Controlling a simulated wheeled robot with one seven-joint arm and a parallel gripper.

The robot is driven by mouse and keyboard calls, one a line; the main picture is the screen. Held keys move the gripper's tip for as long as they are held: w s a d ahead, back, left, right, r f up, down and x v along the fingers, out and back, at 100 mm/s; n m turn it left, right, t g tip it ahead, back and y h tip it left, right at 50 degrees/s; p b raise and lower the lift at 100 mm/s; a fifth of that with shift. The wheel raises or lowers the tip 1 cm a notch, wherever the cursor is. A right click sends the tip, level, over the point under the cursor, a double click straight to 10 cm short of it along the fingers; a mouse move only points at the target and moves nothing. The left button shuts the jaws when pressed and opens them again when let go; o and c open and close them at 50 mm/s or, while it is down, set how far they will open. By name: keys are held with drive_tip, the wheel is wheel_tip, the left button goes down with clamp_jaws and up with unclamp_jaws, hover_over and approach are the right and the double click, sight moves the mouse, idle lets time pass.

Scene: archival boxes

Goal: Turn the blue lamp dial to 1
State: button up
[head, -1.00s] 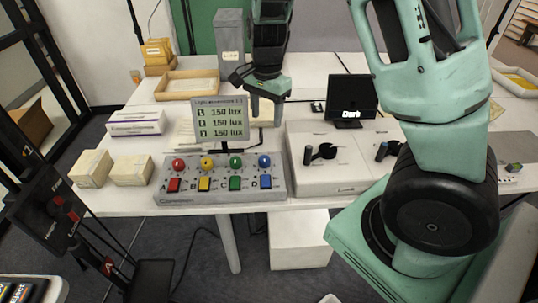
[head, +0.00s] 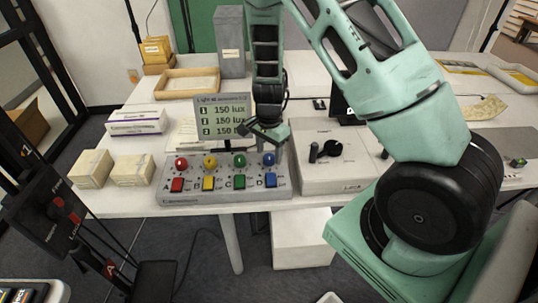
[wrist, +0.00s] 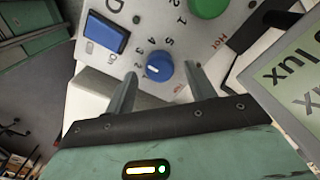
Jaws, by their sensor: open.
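The blue lamp dial (head: 268,159) is the rightmost round knob on the grey control box (head: 225,194), above the blue switch (head: 270,180) marked D. In the wrist view the blue dial (wrist: 159,66) has a white pointer mark on its left part, facing the small printed numbers; which number it meets I cannot tell. My gripper (head: 273,143) is just above and behind the dial in the head view. In the wrist view my gripper (wrist: 160,76) is open, with one finger on each side of the dial; contact is not visible.
Red (head: 181,164), yellow (head: 210,161) and green (head: 239,160) dials stand left of the blue one. A lux display (head: 222,112) rises close behind. A white box with black knobs (head: 335,165) stands at the right. Cream boxes (head: 132,170) lie at the left.

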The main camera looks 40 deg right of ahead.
drive_tip(key=shift+f, duration=0.8)
drive_tip(key=c, duration=1)
